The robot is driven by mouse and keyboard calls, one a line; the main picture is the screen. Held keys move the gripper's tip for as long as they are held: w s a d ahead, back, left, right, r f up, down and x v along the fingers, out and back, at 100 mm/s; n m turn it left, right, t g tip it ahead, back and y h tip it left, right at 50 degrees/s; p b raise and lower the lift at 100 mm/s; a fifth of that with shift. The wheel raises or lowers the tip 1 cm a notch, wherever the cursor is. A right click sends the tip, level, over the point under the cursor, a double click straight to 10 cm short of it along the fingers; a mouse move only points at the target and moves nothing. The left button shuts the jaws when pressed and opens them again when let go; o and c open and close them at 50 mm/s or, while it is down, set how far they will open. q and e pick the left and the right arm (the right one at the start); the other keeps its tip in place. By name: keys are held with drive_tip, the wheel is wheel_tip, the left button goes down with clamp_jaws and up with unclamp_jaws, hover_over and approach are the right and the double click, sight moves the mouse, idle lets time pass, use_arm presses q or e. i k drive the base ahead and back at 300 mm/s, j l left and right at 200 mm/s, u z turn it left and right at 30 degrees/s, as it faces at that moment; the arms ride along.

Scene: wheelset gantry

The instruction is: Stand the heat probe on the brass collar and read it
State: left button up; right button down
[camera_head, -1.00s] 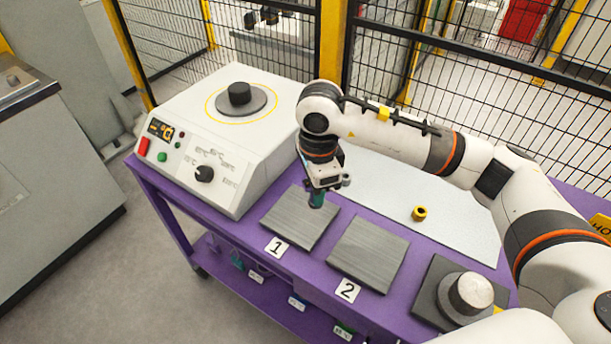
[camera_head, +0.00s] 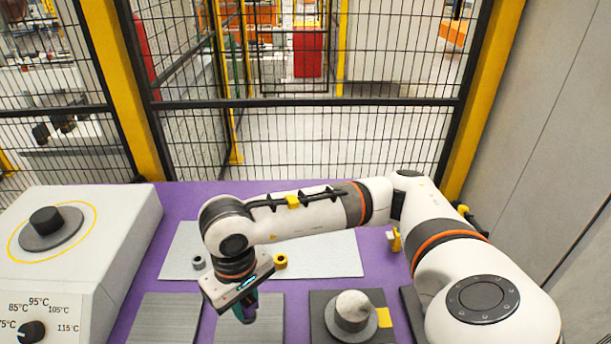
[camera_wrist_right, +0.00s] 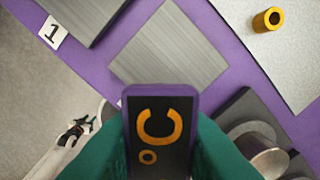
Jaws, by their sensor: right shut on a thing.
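My right gripper (camera_head: 246,308) is over the second grey pad (camera_head: 270,316). Its green fingers are shut on the heat probe (camera_wrist_right: 160,145), a purple-edged block with a dark face and an orange °C mark in the right wrist view. The probe is hidden in the head view. The brass collar (camera_head: 280,261) stands on the pale mat beyond the gripper, apart from it; it also shows in the right wrist view (camera_wrist_right: 268,19). A small white and black part at lower left in the wrist view looks like my left gripper (camera_wrist_right: 78,128); its jaws are unclear.
A grey collar (camera_head: 199,262) stands left of the brass one on the pale mat (camera_head: 325,252). The first pad (camera_head: 165,318) lies left. A metal stub (camera_head: 352,308) stands right on a dark plate. The white heater (camera_head: 110,225) is far left; a mesh fence (camera_head: 330,140) stands behind.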

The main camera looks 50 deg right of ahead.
sight(281, 258)
drive_tip(key=i+j+z, duration=0.15)
drive_tip(key=z, duration=0.2)
drive_tip(key=j+z, duration=0.35)
drive_tip(key=i+j+z, duration=0.15)
drive_tip(key=z, duration=0.15)
drive_tip(key=j, duration=0.55)
drive_tip(key=i, duration=0.05)
